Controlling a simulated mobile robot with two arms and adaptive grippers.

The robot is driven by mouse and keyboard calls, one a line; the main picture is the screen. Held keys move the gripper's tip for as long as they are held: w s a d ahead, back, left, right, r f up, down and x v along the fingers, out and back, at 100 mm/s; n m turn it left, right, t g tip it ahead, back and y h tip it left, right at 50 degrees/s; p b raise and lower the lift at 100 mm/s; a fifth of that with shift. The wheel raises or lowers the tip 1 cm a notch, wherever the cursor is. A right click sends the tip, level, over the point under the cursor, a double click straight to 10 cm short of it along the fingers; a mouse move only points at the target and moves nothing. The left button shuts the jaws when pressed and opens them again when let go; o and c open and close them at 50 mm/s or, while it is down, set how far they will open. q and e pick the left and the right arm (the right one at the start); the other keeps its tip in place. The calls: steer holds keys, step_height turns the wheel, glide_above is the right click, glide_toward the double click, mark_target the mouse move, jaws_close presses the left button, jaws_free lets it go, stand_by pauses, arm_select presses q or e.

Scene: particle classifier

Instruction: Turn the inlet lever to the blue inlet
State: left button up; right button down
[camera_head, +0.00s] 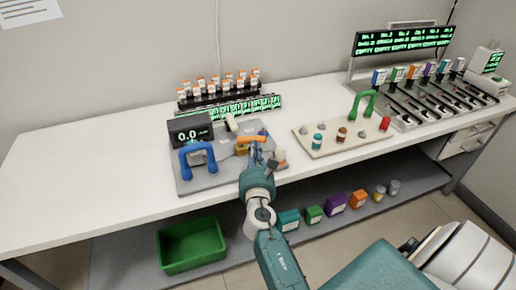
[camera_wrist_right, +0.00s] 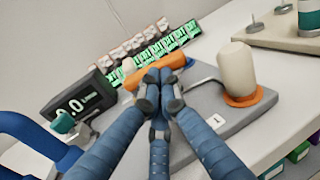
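A grey device board (camera_head: 215,178) on the bench carries an orange bar-shaped handle (camera_head: 250,139), which looks like the inlet lever. It also shows in the right wrist view (camera_wrist_right: 138,78). A small blue part (camera_head: 263,132) sits just beyond its right end; I cannot tell for sure that it is the blue inlet. My right gripper (camera_head: 255,150) is at the near side of the orange handle. In the wrist view its fingertips (camera_wrist_right: 161,76) are drawn together against or just in front of the handle's middle and hide part of it. My left gripper is not in view.
The board also bears a blue arch handle (camera_head: 197,158), a black display (camera_head: 190,131) reading 0.0 and a cream knob on an orange base (camera_wrist_right: 238,72). A vial rack (camera_head: 218,88) stands behind. A beige board (camera_head: 340,140) with a green arch is to the right.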

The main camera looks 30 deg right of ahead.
steer(key=shift+s+a+r, duration=0.1)
steer(key=shift+d+r+n+t+y+p, duration=0.2)
steer(key=shift+d+n+t+y+p, duration=0.3)
steer(key=shift+n+y+p, duration=0.4)
steer(key=shift+w+d+f+n+t+y+p, duration=0.15)
steer(key=shift+w+d+n+t+y+p, duration=0.15)
steer(key=shift+y, duration=0.5)
steer(key=shift+w+d, duration=0.15)
steer(key=shift+d, duration=0.05)
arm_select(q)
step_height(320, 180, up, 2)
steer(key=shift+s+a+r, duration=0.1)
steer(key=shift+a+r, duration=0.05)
arm_select(e)
steer(key=shift+f, duration=0.1)
